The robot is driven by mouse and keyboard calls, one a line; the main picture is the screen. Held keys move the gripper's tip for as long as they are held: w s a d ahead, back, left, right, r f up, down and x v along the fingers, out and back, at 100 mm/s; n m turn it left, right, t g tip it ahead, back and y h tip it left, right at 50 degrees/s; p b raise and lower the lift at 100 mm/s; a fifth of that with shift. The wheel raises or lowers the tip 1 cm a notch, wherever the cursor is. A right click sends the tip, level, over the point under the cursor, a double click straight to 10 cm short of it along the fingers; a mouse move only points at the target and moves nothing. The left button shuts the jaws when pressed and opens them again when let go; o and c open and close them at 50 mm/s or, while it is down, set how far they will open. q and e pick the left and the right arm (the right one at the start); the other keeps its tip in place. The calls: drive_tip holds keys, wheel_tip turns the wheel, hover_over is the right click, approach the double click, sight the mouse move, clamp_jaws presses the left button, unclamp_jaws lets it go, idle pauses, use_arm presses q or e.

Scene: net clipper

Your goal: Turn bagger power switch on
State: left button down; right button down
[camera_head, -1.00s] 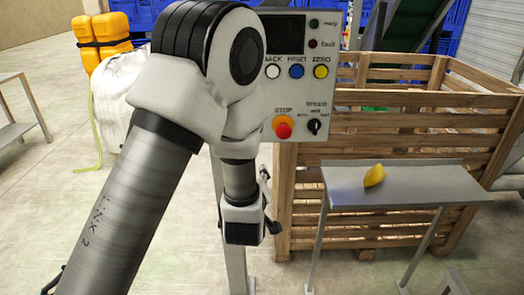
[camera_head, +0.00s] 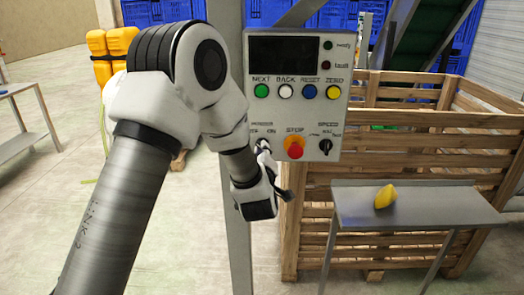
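The grey control panel (camera_head: 294,108) stands upright on a post. It has a dark screen, a row of coloured buttons, a red stop button and a black speed knob. At its lower left is the power label with OFF and ON; the power switch (camera_head: 262,144) below it is small and partly hidden by my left gripper, so its setting cannot be told. My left gripper (camera_head: 276,178) is just below and in front of that corner, with its fingers apart and nothing seen between them. Contact with the switch cannot be told. My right gripper is not in view.
A wooden crate (camera_head: 420,149) stands behind and right of the panel. A small grey table (camera_head: 440,210) with a yellow object (camera_head: 385,196) is at the right. The panel's post (camera_head: 238,240) runs down beside my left gripper. Another table stands at far left.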

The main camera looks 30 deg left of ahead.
use_arm(q)
drive_tip(key=shift+m, duration=0.3)
drive_tip(key=shift+r+m+p, duration=0.15)
drive_tip(key=shift+m+p, duration=3)
drive_tip(key=shift+m, duration=5.55)
drive_tip(key=c, duration=1.2)
unclamp_jaws()
drive_tip(key=shift+w, duration=0.1)
